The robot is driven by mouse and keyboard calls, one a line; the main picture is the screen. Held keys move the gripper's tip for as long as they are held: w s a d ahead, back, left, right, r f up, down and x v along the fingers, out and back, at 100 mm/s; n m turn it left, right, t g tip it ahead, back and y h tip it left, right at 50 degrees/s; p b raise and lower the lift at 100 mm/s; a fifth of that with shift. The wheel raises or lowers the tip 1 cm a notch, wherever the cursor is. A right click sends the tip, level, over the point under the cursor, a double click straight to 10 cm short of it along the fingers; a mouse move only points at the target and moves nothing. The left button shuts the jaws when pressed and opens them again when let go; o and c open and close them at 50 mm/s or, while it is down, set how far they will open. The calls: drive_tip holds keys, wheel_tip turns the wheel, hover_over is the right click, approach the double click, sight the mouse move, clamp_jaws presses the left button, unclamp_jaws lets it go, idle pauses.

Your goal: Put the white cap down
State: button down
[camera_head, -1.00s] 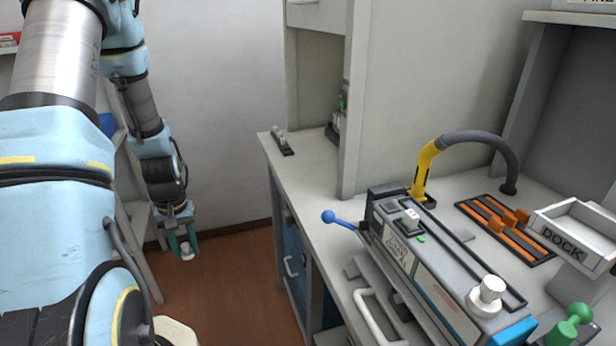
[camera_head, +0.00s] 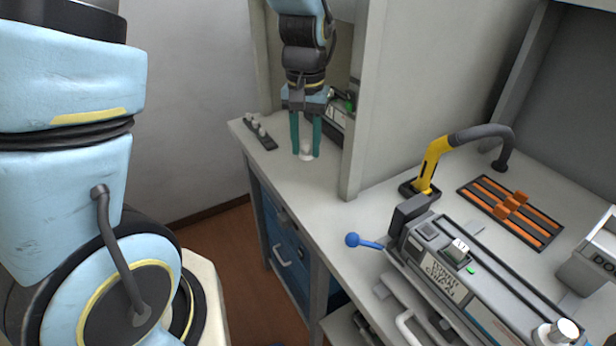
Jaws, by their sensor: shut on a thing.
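My gripper (camera_head: 306,148) points straight down over the left part of the grey counter, left of the upright panel. Its two green fingers are shut on the white cap (camera_head: 306,154). The cap shows between the fingertips, at or just above the counter top (camera_head: 295,185); I cannot tell whether it touches. A small dark rack (camera_head: 264,140) with several pale pegs or caps stands to the left of the gripper, near the counter's left edge.
An upright panel (camera_head: 368,100) stands close to the right of my gripper. A dark item with a green part (camera_head: 345,105) sits behind the gripper. A machine with a blue-knobbed lever (camera_head: 352,240), a yellow hose nozzle (camera_head: 430,165) and an orange-slotted tray (camera_head: 510,205) are further right.

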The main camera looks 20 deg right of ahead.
sight(307, 191)
wheel_tip(307, 191, down, 10)
drive_tip(key=shift+d+r+p, duration=0.1)
drive_tip(key=shift+r+p, duration=0.15)
drive_tip(key=shift+p, duration=0.75)
drive_tip(key=shift+f, duration=0.2)
drive_tip(key=c, duration=0.5)
unclamp_jaws()
wheel_tip(307, 191, up, 12)
drive_tip(key=b, duration=0.3)
drive_tip(key=shift+r, duration=0.25)
drive_tip(key=a+n, duration=0.2)
drive_tip(key=a, duration=0.6)
drive_tip(key=w+a+n+t, duration=0.1)
drive_tip(key=a, duration=0.8)
drive_tip(key=a+n, duration=0.2)
drive_tip(key=a, duration=0.6)
drive_tip(key=shift+w+a+f+n+t, duration=0.15)
drive_tip(key=shift+f+n+t, duration=0.05)
drive_tip(key=shift+n+t, duration=0.1)
